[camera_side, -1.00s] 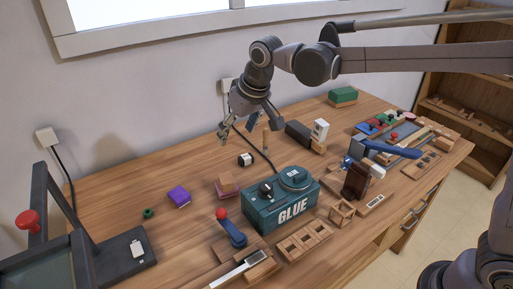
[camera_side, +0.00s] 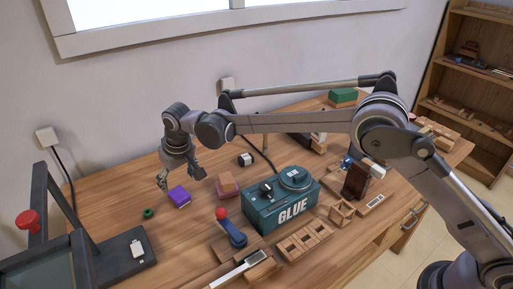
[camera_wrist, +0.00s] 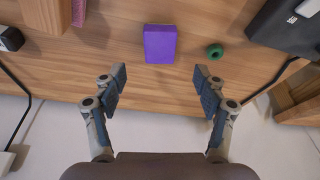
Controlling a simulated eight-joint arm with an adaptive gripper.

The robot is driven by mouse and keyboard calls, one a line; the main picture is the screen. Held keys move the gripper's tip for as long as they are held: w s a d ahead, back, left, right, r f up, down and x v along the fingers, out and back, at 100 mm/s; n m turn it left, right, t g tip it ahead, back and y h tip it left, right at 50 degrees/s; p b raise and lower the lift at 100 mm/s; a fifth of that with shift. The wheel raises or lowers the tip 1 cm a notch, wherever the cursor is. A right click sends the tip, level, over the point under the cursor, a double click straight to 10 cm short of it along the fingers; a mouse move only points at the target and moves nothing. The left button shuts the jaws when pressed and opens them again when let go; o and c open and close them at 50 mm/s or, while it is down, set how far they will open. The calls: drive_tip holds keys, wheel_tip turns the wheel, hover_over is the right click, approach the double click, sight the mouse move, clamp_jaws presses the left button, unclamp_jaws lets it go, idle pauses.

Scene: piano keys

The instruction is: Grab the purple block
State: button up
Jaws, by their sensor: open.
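The purple block (camera_side: 179,197) lies on the wooden table, left of the glue box in the side view. In the wrist view the purple block (camera_wrist: 160,44) sits just beyond the fingertips, centred between the two fingers. My gripper (camera_side: 180,184) is low over the table, just above and behind the block. In the wrist view my gripper (camera_wrist: 158,84) is open and empty, its fingers wide apart. No finger visibly touches the block.
A green ring (camera_side: 148,213) lies left of the block. A pink and orange block stack (camera_side: 227,185) and the green glue box (camera_side: 283,205) stand to the right. A dark frame with a red knob (camera_side: 28,220) stands at the far left. The table in front of the block is clear.

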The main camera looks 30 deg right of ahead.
sight(179, 193)
drive_tip(key=shift+x, duration=3.5)
drive_tip(key=shift+s, duration=0.1)
drive_tip(key=c, duration=1.2)
